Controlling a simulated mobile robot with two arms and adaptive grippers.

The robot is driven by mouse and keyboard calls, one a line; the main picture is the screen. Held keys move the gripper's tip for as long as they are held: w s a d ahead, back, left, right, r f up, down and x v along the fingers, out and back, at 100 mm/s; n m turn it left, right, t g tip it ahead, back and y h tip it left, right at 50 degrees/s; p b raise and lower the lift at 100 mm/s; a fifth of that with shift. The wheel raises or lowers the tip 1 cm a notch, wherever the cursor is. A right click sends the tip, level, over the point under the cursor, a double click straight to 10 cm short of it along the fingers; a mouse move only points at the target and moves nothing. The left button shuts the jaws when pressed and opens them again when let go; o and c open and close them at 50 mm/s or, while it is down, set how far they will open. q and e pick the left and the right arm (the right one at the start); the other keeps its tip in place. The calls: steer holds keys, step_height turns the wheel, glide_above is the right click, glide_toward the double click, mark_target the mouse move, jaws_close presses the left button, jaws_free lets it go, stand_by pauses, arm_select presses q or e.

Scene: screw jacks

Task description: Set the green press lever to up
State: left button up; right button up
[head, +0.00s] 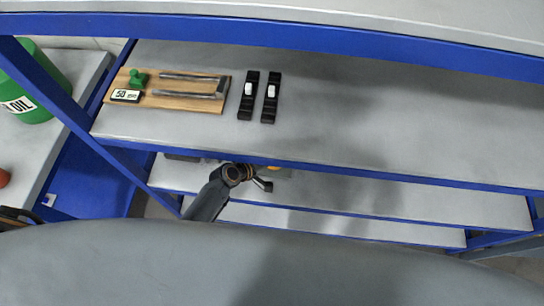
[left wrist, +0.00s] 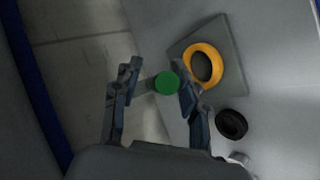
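In the left wrist view, the round green knob (left wrist: 167,83) of the press lever shows between the fingers of my left gripper (left wrist: 157,82). The gripper is open, with a wide gap between its fingers. The knob is closer to the right finger; I cannot tell whether they touch. A pale rod runs left from the knob. Whether the lever is up or down is not clear. In the head view, one dark arm of mine reaches to the lower shelf; its fingers and the green knob cannot be made out there. My right gripper is not in view.
A yellow ring (left wrist: 206,65) on a grey plate and a black round part (left wrist: 231,124) sit beside the knob. The upper shelf (head: 400,130) holds a wooden board (head: 165,103) and two black switches (head: 270,98). A green oil can (head: 30,85) stands left.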

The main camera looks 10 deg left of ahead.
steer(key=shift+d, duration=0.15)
arm_select(q)
steer(key=shift+s, duration=0.1)
steer(key=v, duration=1.2)
steer(key=shift+c, duration=0.3)
